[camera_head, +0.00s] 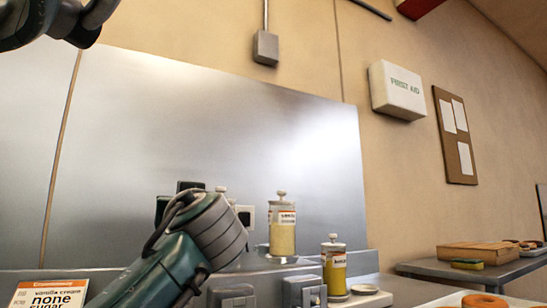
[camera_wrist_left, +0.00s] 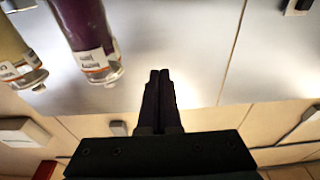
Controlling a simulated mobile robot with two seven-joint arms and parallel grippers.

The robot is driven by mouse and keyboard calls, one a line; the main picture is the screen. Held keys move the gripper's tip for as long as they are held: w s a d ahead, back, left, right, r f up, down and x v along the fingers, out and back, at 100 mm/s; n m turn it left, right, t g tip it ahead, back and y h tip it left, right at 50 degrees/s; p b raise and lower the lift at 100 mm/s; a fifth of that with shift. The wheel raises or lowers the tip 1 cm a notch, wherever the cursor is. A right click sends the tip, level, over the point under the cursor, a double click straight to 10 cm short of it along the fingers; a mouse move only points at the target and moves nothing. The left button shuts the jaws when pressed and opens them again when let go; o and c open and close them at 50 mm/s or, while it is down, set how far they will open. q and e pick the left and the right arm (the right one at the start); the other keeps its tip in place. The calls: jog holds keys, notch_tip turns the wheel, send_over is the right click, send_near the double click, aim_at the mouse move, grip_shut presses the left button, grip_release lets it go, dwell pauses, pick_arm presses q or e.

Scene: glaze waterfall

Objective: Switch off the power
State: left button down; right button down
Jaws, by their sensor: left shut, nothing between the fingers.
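My left gripper (camera_wrist_left: 160,75) is shut and empty in the left wrist view, its two dark fingers together in front of the steel wall panel (camera_wrist_left: 190,60). In the head view a teal and grey arm rises from the bottom; its fingers cannot be made out. No power switch is clearly readable as such. A small black-and-white fitting (camera_head: 245,215) shows just right of the arm, partly hidden. A dark fitting (camera_wrist_left: 298,6) is cut off at the top right of the wrist view. A grey box (camera_head: 265,47) with a conduit is on the wall above the panel.
Jars with yellow contents (camera_head: 282,236) (camera_head: 334,272) stand right of the arm; a purple jar (camera_wrist_left: 82,25) shows in the wrist view. A first aid box (camera_head: 398,90) and a notice board (camera_head: 455,135) hang at right.

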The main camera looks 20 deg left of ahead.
pick_arm(q)
notch_tip(320, 180, up, 10)
jog(key=p, duration=0.1)
jog(key=shift+d+r, duration=0.2)
jog(key=shift+d, duration=0.05)
dwell(0.4)
jog(key=s+d+f+m+g+h+p, duration=0.2)
jog(key=s+f+m+h+p, duration=0.15)
jog(key=f+p, duration=0.4)
jog(key=s+d+f+m+g+h+p, duration=0.1)
jog(key=s+d+f+m+h+p, duration=0.2)
jog(key=s+f+h+p, duration=0.45)
jog(key=s+d+f+m+g+h+p, duration=0.25)
jog(key=s+d+p, duration=0.25)
jog(key=s, duration=0.6)
jog(key=s+d+f+m+g+h+p, duration=0.1)
jog(key=s+d+m+g+h+p, duration=0.25)
jog(key=s, duration=0.75)
notch_tip(320, 180, up, 36)
jog(key=d+y+p, duration=0.1)
jog(key=p, duration=3.7)
jog(key=shift+w+y, duration=0.3)
jog(key=shift+y, duration=0.1)
jog(key=shift+n, duration=0.25)
